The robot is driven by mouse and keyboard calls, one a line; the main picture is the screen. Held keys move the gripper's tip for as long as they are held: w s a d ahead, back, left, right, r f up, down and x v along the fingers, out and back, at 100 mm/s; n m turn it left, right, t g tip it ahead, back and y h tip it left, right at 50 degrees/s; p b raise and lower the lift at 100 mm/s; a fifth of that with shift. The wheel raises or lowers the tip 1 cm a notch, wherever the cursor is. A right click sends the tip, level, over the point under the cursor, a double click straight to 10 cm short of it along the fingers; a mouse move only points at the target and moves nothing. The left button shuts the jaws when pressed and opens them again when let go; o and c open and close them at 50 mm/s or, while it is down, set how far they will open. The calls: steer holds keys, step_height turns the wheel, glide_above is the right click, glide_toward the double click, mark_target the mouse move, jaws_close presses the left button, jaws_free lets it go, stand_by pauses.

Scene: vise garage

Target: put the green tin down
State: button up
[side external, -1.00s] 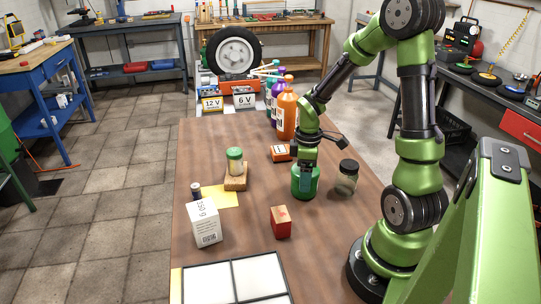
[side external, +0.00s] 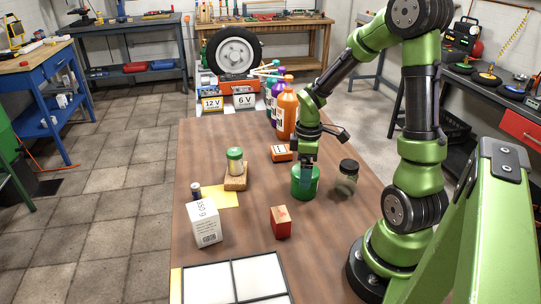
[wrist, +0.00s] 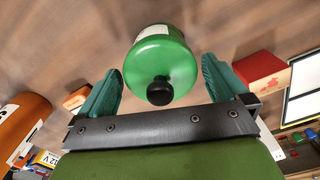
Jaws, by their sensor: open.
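The green tin (side external: 305,183) stands upright on the brown wooden table, right of the middle. My gripper (side external: 306,175) is directly above it, pointing down, with its fingers at the tin's upper part. In the wrist view, the tin (wrist: 162,58) with its black knob on top sits between the two teal fingers of my gripper (wrist: 161,66). The fingers are spread, with a gap visible on both sides of the tin. Part of the tin's top is hidden by the gripper in the side view.
A dark-lidded jar (side external: 347,177) stands close right of the tin. An orange box (side external: 281,153) lies behind it, and a red block (side external: 281,222) is in front. A green-lidded jar on a wooden block (side external: 235,181) and a white box (side external: 205,223) stand left. A panelled tray (side external: 235,278) is at the front.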

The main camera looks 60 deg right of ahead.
step_height(320, 180, up, 10)
steer(key=shift+f, duration=0.25)
steer(key=shift+a+r, duration=0.15)
steer(key=shift+r, duration=0.15)
steer(key=s+a+r+m+t+y, duration=0.1)
steer(key=s+a+r+m+t, duration=0.1)
steer(key=a, duration=0.7)
steer(key=s+a+r+m+t+y, duration=0.1)
steer(key=s+a+r+m+t, duration=0.1)
steer(key=a+r+m+t, duration=0.3)
steer(key=a+r+m, duration=0.1)
steer(key=a+m, duration=0.1)
steer(key=a, duration=0.2)
steer(key=shift+r, duration=0.2)
